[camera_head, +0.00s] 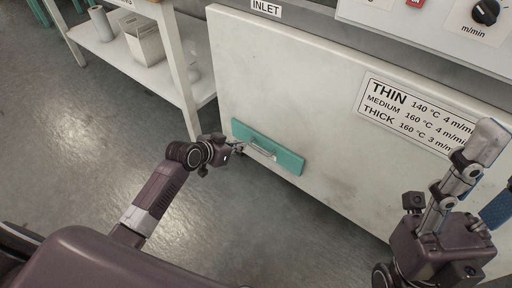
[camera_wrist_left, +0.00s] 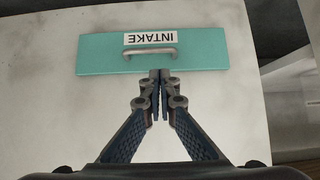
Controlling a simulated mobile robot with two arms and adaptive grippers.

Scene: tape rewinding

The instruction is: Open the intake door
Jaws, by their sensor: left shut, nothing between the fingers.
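In the left wrist view the plate (camera_wrist_left: 205,52) has an upside-down INTAKE label (camera_wrist_left: 149,38) and the handle (camera_wrist_left: 171,51). My left gripper (camera_head: 238,147) is shut and empty; its fingertips (camera_wrist_left: 159,74) are just short of the handle. My right gripper (camera_head: 484,146) is at the right, with its fingertips close together, in front of the panel.
A white shelf table (camera_head: 180,75) stands to the left of the machine, with a box (camera_head: 144,40) and a roll (camera_head: 100,24) on its lower shelf. A THIN/MEDIUM/THICK settings label (camera_head: 410,112) is on the panel. A black dial (camera_head: 486,11) is top right. Grey floor (camera_head: 90,130) is clear.

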